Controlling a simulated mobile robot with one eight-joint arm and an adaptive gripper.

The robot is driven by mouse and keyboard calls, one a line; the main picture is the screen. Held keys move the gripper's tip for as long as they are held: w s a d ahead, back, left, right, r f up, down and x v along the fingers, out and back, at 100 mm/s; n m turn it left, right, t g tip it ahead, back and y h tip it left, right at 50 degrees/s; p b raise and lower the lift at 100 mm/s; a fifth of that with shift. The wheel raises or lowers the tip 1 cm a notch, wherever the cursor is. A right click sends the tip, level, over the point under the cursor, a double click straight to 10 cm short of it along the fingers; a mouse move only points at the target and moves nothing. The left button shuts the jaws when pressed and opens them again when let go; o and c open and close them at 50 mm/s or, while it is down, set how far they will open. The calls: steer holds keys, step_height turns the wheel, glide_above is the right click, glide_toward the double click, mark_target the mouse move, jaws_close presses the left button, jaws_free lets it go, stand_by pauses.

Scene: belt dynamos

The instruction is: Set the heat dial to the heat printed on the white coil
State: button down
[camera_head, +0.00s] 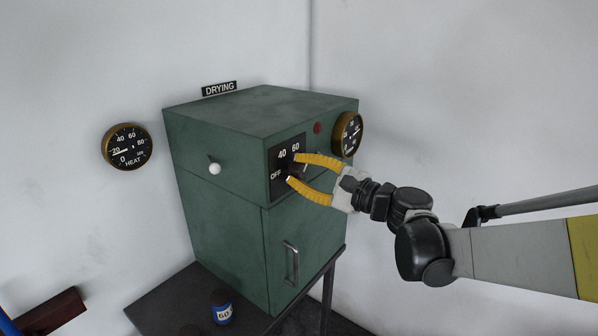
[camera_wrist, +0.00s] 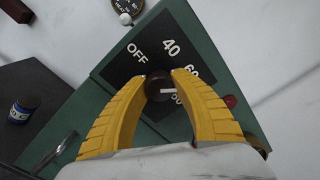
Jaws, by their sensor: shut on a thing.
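The heat dial (camera_head: 297,169) is a dark knob on the black plate of the green drying cabinet. The plate reads OFF, 40, 60 and a partly hidden number. My gripper (camera_head: 293,168) is shut on the dial, a yellow finger on each side. In the wrist view the dial (camera_wrist: 158,86) shows a white mark pointing right, below the 60; its exact setting is hard to tell. A dark coil with a blue band (camera_head: 222,311) stands on the table, its white label apparently reading 60. I see no plainly white coil.
The green cabinet (camera_head: 222,198) stands on a dark table (camera_head: 160,308). A white-knobbed lever (camera_head: 214,168) is on its left side, a door handle (camera_head: 291,262) below the dial. A heat gauge (camera_head: 127,147) hangs on the wall; another gauge (camera_head: 348,135) is right of the dial.

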steer(key=m, duration=0.5)
steer(key=shift+m, duration=2.7)
steer(key=c, duration=1)
jaws_free()
steer(key=shift+s+d, duration=0.1)
steer(key=v, duration=1.1)
steer(key=shift+s+d, duration=0.25)
steer(key=shift+s, duration=0.05)
